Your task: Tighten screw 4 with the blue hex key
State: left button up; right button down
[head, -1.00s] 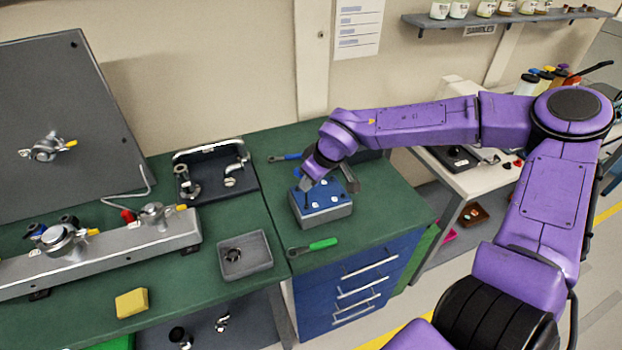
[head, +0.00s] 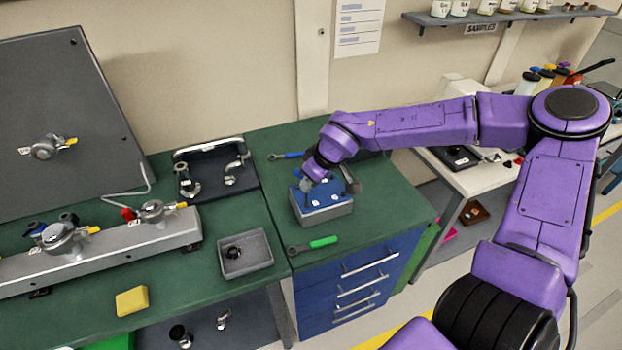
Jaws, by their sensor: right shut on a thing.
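A grey block with a blue top plate (head: 322,208) stands on the green bench, with several pale screw heads or labels on the plate. I cannot read which of them is screw 4. My right gripper (head: 323,186) is over the back left part of the plate, pointing down. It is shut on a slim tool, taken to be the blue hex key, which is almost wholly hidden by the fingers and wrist. I cannot tell whether its tip is in a screw. My left gripper is not in view.
A blue-handled tool (head: 288,155) lies behind the block, and a green-handled tool (head: 322,242) lies in front. A grey tray (head: 262,262), a yellow sponge (head: 132,301) and a metal rail with valves (head: 165,235) are on the left. Blue drawers (head: 340,300) are below.

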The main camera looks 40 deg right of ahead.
dwell(0.3)
jog(key=shift+a+f+m+h+b, duration=0.2)
jog(key=shift+m+h+b, duration=0.45)
jog(key=shift+m, duration=0.55)
jog(key=shift+a+r+m+h, duration=0.15)
jog(key=shift+m+h, duration=0.1)
jog(key=shift+m, duration=0.55)
jog(key=shift+m, duration=0.5)
jog(key=m, duration=0.1)
jog(key=m+h, duration=0.1)
jog(key=m, duration=0.1)
jog(key=shift+a+h, duration=0.2)
jog(key=shift+h, duration=0.1)
